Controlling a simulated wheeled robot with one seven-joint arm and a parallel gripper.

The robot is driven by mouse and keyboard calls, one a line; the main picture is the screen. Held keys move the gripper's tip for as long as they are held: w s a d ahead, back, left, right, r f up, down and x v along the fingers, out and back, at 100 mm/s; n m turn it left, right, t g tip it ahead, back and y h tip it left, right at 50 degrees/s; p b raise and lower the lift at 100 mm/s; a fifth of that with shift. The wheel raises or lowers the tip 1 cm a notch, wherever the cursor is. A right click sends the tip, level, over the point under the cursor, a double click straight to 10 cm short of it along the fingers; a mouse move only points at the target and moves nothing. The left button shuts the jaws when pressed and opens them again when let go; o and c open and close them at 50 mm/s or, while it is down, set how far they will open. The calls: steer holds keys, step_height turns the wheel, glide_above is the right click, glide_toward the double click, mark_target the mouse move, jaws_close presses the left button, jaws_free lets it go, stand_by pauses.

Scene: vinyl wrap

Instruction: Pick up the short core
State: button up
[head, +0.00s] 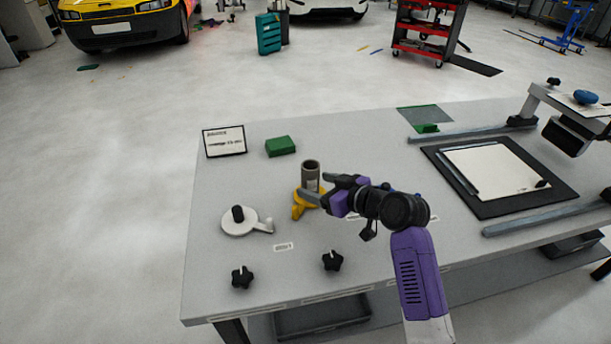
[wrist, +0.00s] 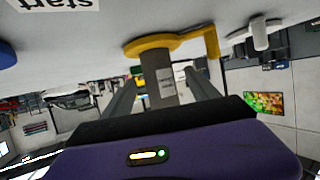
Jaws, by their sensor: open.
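A grey-brown tube-shaped core (head: 311,170) stands upright on a yellow holder (head: 299,211) with a side arm, on the grey table. My gripper (head: 313,186) is open, with one finger on each side of the core in the head view. In the wrist view, which is upside down, the core (wrist: 158,76) with a small white label is between the two fingers (wrist: 161,92), with gaps on both sides. The yellow holder (wrist: 152,46) shows at the core's foot. The label is too small to read surely.
A white holder (head: 236,228) with a black upright piece is to the left. Two black knobs (head: 333,261) lie near the front edge. A green block (head: 281,146) and a sign (head: 224,141) are behind. A black mat (head: 451,160) with a white sheet is right.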

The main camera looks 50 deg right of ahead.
mark_target(303, 180)
steer(key=p+x, duration=0.1)
steer(key=x, duration=0.5)
steer(key=shift+w+d, duration=0.1)
steer(key=shift+w, duration=0.15)
steer(key=c, duration=1.4)
steer(key=shift+r, duration=0.1)
steer(key=shift+c, duration=0.3)
